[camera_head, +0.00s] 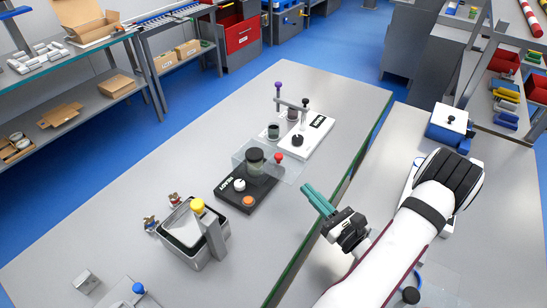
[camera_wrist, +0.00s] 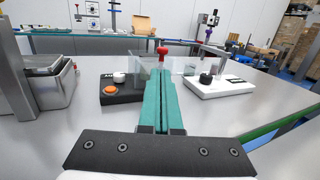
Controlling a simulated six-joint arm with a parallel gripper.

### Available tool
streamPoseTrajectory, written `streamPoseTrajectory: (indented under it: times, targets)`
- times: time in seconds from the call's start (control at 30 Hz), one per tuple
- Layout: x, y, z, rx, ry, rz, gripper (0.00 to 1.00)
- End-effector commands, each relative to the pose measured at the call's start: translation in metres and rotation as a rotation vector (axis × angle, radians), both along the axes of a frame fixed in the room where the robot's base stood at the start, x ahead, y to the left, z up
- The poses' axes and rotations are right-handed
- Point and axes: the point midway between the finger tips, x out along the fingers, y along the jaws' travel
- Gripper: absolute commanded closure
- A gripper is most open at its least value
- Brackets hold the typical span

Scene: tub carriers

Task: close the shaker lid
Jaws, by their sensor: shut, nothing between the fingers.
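A black shaker base (camera_head: 237,205) stands on the table, with a white knob (camera_head: 239,184) and an orange button (camera_head: 248,201). A dark jar with a greenish top (camera_head: 255,160) stands at its back. A clear lid panel (camera_head: 291,168) with a red ball knob (camera_head: 278,157) is at the back right of the base; it looks raised, but its exact angle is hard to tell. In the wrist view, the red knob (camera_wrist: 162,50) appears just above my fingertips. My gripper (camera_head: 306,188) has teal fingers, shut and empty, right of the base and apart from the knob.
A white device (camera_head: 318,131) with a black knob and a purple-topped post stands behind the shaker.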

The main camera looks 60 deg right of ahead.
Motion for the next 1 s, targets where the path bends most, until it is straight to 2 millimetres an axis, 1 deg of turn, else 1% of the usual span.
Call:
streamPoseTrajectory:
  times: [0.03, 0.07, 0.17, 0.4, 0.53, 0.7, 1.0]
  targets:
    - [-0.002, -0.003, -0.001, 0.017, -0.015, -0.023, 1.0]
    - [0.0, -0.004, -0.001, 0.02, -0.018, -0.028, 1.0]
    - [0.015, -0.009, 0.001, 0.017, -0.017, -0.021, 1.0]
    - [0.061, -0.028, 0.005, 0.015, -0.015, -0.017, 1.0]
    - [0.078, -0.035, 0.007, 0.014, -0.014, -0.018, 1.0]
    - [0.088, -0.039, 0.008, 0.015, -0.015, -0.019, 1.0]
    - [0.088, -0.04, 0.008, 0.015, -0.015, -0.019, 1.0]
